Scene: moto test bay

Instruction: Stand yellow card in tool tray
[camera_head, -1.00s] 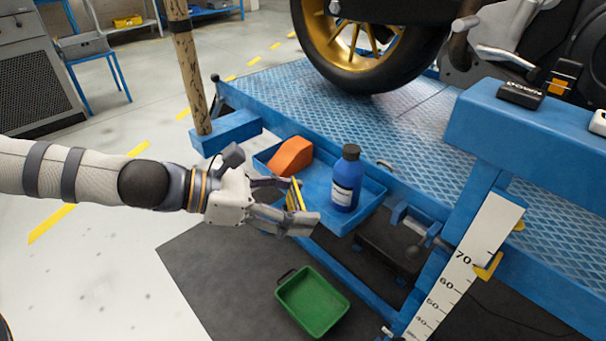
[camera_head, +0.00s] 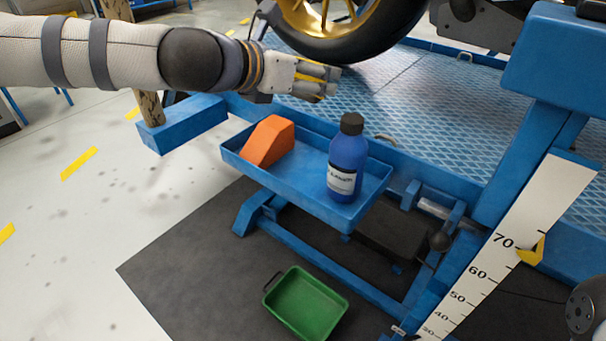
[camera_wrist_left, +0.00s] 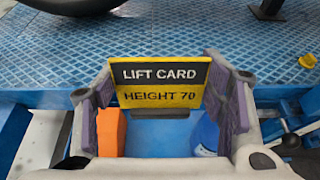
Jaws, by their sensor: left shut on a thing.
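My left gripper (camera_head: 316,82) is shut on the yellow card, above and behind the tool tray. In the left wrist view the yellow card (camera_wrist_left: 155,97) is held upright between the fingers, its black band reading "LIFT CARD" and its yellow part "HEIGHT 70". In the head view only a little yellow shows between the fingers. The blue tool tray (camera_head: 290,178) is fixed to the platform's front side. It holds an orange wedge-shaped block (camera_head: 267,141) at the left and a blue bottle (camera_head: 345,160) standing at the right. Between them is bare tray floor. My right gripper is not in view.
The motorcycle wheel (camera_head: 345,43) stands on the blue ribbed platform (camera_head: 440,95) behind my gripper. A height scale (camera_head: 515,240) with a yellow pointer near 70 is at right. A green bin (camera_head: 305,305) lies on the dark mat below. A wooden post (camera_head: 150,108) rises at left.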

